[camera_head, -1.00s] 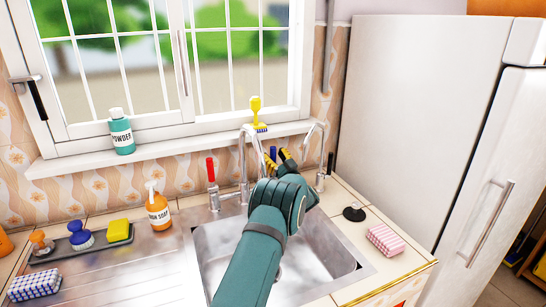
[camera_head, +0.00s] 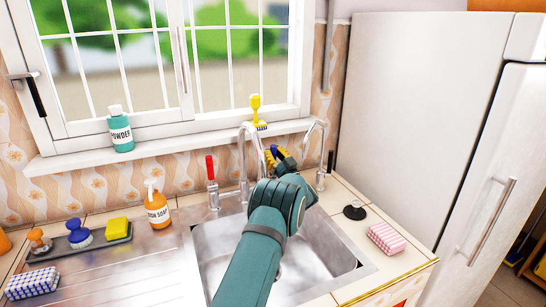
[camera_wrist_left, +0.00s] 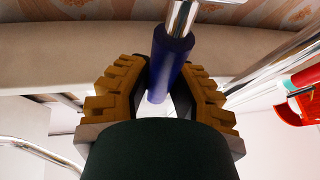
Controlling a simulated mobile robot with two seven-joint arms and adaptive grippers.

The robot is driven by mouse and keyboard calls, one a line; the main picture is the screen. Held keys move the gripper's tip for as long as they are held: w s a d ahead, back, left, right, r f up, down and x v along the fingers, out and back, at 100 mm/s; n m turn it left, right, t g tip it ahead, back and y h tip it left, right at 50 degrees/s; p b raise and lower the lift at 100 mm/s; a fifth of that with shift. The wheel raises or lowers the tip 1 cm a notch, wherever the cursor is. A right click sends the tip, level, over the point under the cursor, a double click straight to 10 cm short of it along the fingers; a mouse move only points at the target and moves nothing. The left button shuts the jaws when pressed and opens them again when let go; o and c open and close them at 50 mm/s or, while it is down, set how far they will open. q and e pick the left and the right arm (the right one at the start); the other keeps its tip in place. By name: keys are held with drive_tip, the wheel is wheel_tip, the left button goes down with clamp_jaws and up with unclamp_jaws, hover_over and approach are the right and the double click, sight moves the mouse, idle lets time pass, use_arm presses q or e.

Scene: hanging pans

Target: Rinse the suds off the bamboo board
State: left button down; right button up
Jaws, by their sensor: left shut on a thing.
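My left gripper (camera_head: 280,156) is behind the sink, near the curved metal tap (camera_head: 244,160). In the left wrist view its two yellow fingers (camera_wrist_left: 160,85) are shut on a blue lever handle (camera_wrist_left: 170,60) with a metal stem. A red lever handle (camera_head: 211,168) stands upright left of the tap. The metal sink (camera_head: 322,262) looks empty where it shows; my left arm hides part of it. I see no water stream clearly. The bamboo board and suds are not visible. My right gripper is out of view.
An orange soap bottle (camera_head: 157,206) stands left of the sink. A tray with a yellow sponge (camera_head: 117,228) and brushes is farther left. A second thin tap (camera_head: 318,150), a black plug (camera_head: 354,211) and a pink checked sponge (camera_head: 386,239) are on the right.

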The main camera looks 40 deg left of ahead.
use_arm(q)
drive_tip(key=shift+s+d+f+b, duration=0.1)
drive_tip(key=shift+d+f+b, duration=0.15)
drive_tip(key=shift+b, duration=0.25)
drive_tip(key=shift+s+d+y, duration=0.15)
drive_tip(key=shift+d+y, duration=0.1)
drive_tip(key=shift+y, duration=0.45)
drive_tip(key=shift+s+d+r+n+y, duration=0.1)
drive_tip(key=shift+s+d+n+y, duration=0.15)
drive_tip(key=shift+d+n+y, duration=0.35)
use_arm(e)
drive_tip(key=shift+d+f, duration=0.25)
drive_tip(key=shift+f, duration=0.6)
use_arm(q)
drive_tip(key=shift+a, duration=0.2)
drive_tip(key=c, duration=0.8)
unclamp_jaws()
drive_tip(key=v, duration=1.2)
